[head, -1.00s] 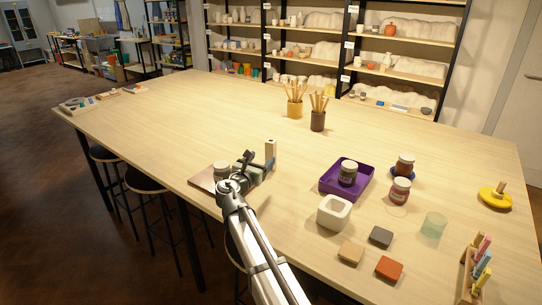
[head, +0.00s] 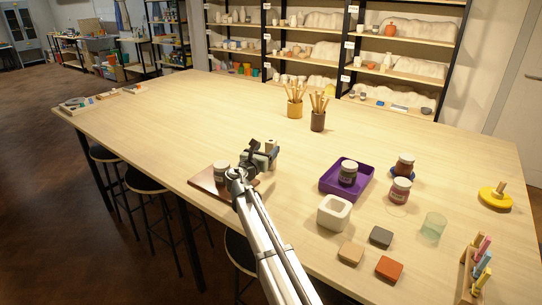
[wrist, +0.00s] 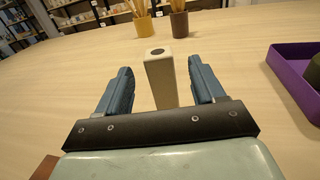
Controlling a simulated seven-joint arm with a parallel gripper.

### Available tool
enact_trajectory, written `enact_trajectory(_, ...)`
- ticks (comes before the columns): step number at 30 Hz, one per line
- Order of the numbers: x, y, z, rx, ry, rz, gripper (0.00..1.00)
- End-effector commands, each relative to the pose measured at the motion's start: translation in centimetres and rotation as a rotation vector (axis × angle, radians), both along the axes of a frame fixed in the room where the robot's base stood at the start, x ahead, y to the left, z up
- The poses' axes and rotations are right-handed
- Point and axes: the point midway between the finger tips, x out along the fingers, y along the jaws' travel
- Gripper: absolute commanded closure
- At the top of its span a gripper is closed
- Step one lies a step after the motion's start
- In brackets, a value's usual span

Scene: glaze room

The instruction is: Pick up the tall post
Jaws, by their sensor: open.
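The tall post (wrist: 162,80) is a pale, square upright block with a dark round spot on its top. The fingers are open, with a gap visible on each side of the post. In the head view my gripper (head: 270,158) is around the post, of which only the top (head: 271,144) shows; the rest is hidden by the gripper.
A purple tray (head: 330,186) with a jar and a white square pot (head: 334,212) stand to the right. Two cups of sticks (head: 295,109) (head: 318,122) stand behind. The table's left middle is clear.

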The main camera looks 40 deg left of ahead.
Motion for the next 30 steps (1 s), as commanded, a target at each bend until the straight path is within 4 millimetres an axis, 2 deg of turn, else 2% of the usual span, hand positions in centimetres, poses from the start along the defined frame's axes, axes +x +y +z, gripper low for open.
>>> enact_trajectory(12,4.6,1.1,-0.2,0.0,0.0,0.0,0.32)
enact_trajectory(20,4.8,1.0,-0.2,0.0,0.001,0.002,0.32)
enact_trajectory(30,4.7,1.0,-0.2,0.0,0.001,0.001,0.64)
